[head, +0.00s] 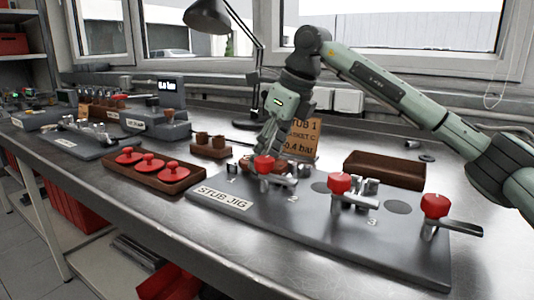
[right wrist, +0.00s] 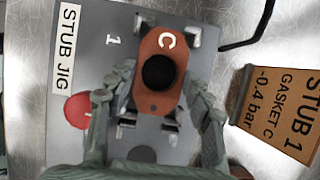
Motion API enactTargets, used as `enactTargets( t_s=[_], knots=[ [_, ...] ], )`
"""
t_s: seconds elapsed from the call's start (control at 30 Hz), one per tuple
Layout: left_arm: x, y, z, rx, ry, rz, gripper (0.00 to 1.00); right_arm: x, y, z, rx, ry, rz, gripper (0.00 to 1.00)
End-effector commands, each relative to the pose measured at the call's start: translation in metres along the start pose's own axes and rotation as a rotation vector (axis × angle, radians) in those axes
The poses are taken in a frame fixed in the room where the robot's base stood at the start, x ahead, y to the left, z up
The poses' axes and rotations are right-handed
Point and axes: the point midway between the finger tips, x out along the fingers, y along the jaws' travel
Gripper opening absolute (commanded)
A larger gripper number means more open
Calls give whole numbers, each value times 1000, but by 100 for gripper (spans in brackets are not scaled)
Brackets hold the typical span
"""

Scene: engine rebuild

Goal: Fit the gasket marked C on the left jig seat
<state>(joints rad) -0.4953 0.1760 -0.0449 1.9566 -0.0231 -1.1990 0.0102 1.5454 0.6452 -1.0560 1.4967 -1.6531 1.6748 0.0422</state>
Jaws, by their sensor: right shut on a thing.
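The gasket marked C (right wrist: 148,88) is a reddish-brown plate with a dark round centre, seen in the right wrist view. My right gripper (right wrist: 158,84) is shut on it, one finger at each long side. The gasket is over the left seat of the grey stub jig (right wrist: 92,45), beside the mark 1 and between metal clamp parts. I cannot tell whether it touches the seat, which it hides. In the head view my right gripper (head: 262,152) is low over the left end of the stub jig (head: 300,222), behind the left red clamp knob (head: 264,164). My left gripper is not in view.
Two more red-knobbed clamps (head: 339,183) (head: 434,206) stand along the jig. A card (head: 301,135) reading STUB 1, GASKET C stands behind it. A brown tray (head: 384,170) lies behind right. A tray (head: 190,182) with red-knobbed discs lies left. A lamp (head: 208,17) overhangs the bench.

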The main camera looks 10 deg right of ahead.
Motion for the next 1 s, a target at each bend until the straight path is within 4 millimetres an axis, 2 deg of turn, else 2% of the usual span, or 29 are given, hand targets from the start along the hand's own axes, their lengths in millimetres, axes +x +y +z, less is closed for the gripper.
enactTargets(
  t_s=[0.6, 0.63, 0.8, 1.0],
  knots=[
    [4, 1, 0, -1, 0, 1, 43, 7, 0, -3, 0, 0, 0, 22],
    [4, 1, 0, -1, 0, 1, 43, 7, 0, -3, 0, 0, 0, 54],
    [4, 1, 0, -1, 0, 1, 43, 7, 0, -3, 0, 0, 0, 75],
    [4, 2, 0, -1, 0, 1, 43, 7, 0, -3, 0, 0, 0, 75]
  ],
)
